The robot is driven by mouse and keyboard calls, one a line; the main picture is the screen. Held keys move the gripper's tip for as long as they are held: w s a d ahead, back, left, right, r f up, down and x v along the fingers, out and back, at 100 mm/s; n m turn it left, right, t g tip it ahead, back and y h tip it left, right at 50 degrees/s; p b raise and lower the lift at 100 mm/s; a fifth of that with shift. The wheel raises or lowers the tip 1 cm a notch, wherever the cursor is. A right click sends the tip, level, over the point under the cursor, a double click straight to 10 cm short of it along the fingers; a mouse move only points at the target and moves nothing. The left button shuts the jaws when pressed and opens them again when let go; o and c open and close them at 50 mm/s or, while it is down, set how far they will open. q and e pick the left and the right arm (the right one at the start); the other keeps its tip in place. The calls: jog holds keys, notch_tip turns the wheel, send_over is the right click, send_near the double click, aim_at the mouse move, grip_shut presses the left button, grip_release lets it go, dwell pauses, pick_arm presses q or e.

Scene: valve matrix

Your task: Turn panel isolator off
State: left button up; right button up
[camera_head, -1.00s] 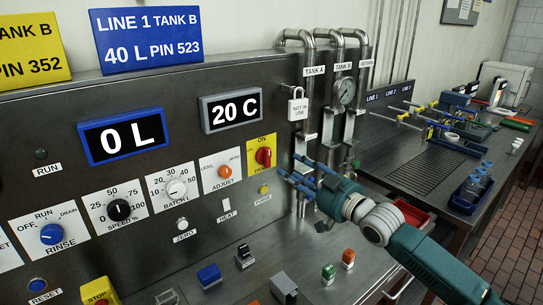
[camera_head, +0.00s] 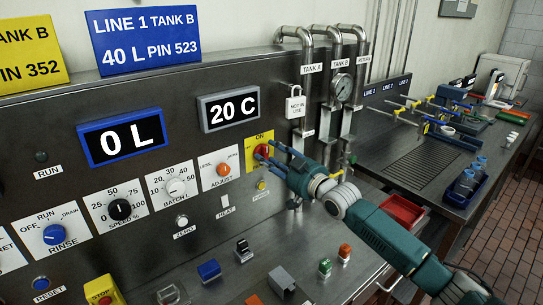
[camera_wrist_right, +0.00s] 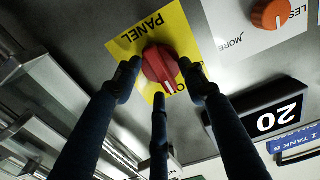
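The panel isolator is a red rotary knob (camera_head: 262,151) on a yellow plate (camera_head: 252,161) on the steel panel. In the right wrist view the knob (camera_wrist_right: 158,66) shows upside down, with its white line toward the ON end of the plate. My right gripper (camera_head: 270,156) is at the knob, coming from the right. In the wrist view its three blue fingers are spread, with two tips on either side of the knob and one below it. I cannot tell whether they touch it. My left gripper is not in view.
The orange adjust knob (camera_head: 223,169) is just left of the isolator plate, and a small yellow purge button (camera_head: 262,185) is below it. A white padlock tag (camera_head: 295,103) and vertical pipes (camera_head: 309,80) stand to the right. Several switches sit on the ledge below.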

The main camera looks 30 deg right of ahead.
grip_shut()
jog(key=shift+n, duration=0.3)
jog(key=n, duration=0.4)
jog(key=shift+s+a+r, duration=0.1)
jog(key=shift+a+r, duration=0.05)
jog(key=n+b, duration=0.1)
jog(key=n, duration=0.4)
jog(key=shift+a, duration=0.2)
jog(key=n, duration=0.4)
jog(key=shift+a, duration=0.1)
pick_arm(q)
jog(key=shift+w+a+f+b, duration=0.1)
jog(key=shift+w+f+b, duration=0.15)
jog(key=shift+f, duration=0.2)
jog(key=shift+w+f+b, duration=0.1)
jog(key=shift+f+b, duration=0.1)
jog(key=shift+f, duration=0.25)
pick_arm(e)
jog(key=shift+a+n, duration=0.15)
jog(key=shift+n, duration=1.95)
jog(key=shift+o, duration=0.5)
grip_release()
